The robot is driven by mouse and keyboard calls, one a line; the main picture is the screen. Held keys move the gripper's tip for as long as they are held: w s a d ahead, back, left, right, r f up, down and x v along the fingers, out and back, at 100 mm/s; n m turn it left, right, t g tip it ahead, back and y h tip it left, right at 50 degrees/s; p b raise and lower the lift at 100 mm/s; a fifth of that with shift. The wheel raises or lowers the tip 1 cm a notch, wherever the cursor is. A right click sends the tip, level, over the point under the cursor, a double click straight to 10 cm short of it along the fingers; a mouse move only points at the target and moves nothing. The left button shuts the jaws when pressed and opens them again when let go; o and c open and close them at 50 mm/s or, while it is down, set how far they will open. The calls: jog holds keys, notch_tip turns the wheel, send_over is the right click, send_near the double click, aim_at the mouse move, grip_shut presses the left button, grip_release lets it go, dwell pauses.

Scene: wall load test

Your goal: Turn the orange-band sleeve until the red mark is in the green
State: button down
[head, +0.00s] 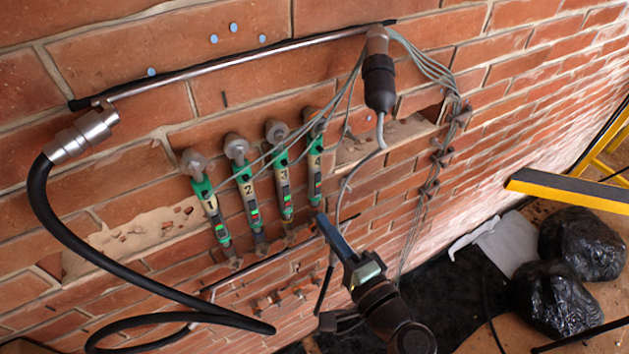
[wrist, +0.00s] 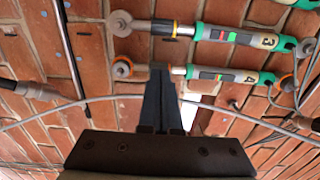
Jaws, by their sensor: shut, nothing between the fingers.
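Four numbered green-and-white devices are fixed to the brick wall: number 1 (head: 211,206), number 2 (head: 249,189), number 3 (head: 284,178) and number 4 (head: 315,172). In the wrist view, device 4 (wrist: 250,77) has a small window with green and red in it, and orange shows at both its ends. Whether the red mark lies in the green is too small to tell. Device 3 (wrist: 268,40) has a yellow-orange and black band. My gripper (head: 321,217) is shut and empty at device 4's lower end. Its fingertips (wrist: 161,69) cover part of that end; contact is unclear.
A metal bar (head: 240,65) crosses above the devices. A thick black hose (head: 110,265) loops at left. A hanging black connector (head: 379,82) and grey cables (head: 425,65) are at upper right. Black bags (head: 555,295) and a yellow frame (head: 570,190) stand at right.

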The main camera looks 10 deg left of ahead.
jog(key=shift+w+a+b, duration=0.2)
jog(key=shift+w+b, duration=0.1)
jog(key=shift+w, duration=0.1)
dwell(0.7)
jog(key=shift+s+d, duration=0.35)
jog(key=shift+s, duration=0.05)
jog(key=shift+s, duration=0.1)
dwell(0.3)
jog(key=v, duration=0.7)
dwell(0.6)
